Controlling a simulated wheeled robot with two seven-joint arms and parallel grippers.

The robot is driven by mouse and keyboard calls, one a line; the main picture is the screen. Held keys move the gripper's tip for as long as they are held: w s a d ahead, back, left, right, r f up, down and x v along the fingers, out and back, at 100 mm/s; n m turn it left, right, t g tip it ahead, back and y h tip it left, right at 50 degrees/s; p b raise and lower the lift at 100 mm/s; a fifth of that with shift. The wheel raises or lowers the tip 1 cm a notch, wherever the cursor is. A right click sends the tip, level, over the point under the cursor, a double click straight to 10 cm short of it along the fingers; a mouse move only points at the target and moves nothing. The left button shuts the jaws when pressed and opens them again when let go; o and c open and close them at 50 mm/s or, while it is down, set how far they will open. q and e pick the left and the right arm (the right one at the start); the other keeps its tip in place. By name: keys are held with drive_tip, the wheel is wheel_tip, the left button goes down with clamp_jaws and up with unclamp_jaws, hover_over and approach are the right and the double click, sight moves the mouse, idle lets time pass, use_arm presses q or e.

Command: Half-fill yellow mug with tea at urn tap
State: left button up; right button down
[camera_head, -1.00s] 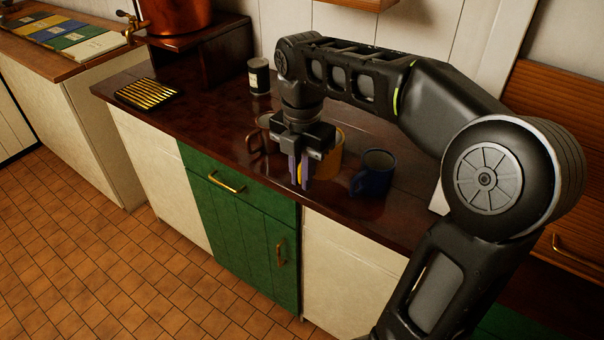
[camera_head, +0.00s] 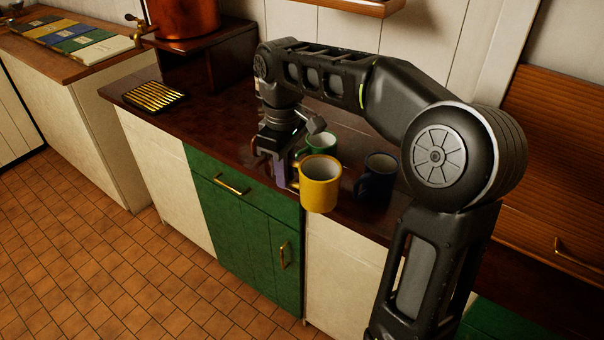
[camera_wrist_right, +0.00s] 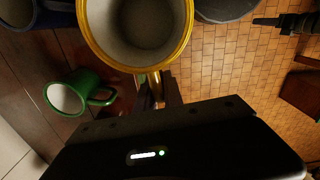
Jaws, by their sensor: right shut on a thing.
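The yellow mug (camera_head: 320,190) is upright, raised in front of the counter edge. My right gripper (camera_head: 284,172) is shut on its handle, at the mug's left side. In the wrist view the yellow mug (camera_wrist_right: 138,35) shows a pale inside with no tea visible; the handle runs between the fingers (camera_wrist_right: 160,92). The copper urn (camera_head: 183,15) stands on a dark raised stand at the back left. Its brass tap (camera_head: 139,29) sticks out to the left, well away from the mug. A dark part at the wrist view's upper right looks like my left gripper (camera_wrist_right: 280,22); its jaws are unclear.
A green mug (camera_head: 319,145) and a blue mug (camera_head: 377,178) stand on the dark counter behind the yellow one. Books (camera_head: 75,36) lie on the far-left counter. Counter between tray and gripper is clear.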

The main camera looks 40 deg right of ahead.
drive_tip(key=w+a+f+m, duration=0.2)
drive_tip(key=w+a+f, duration=0.1)
drive_tip(key=a, duration=0.4)
drive_tip(key=w+a+f+m, duration=0.2)
drive_tip(key=w+a+f, duration=0.2)
drive_tip(key=a, duration=0.3)
drive_tip(key=shift+a+f+m, duration=0.3)
drive_tip(key=shift+a+f, duration=0.05)
drive_tip(key=shift+w, duration=0.1)
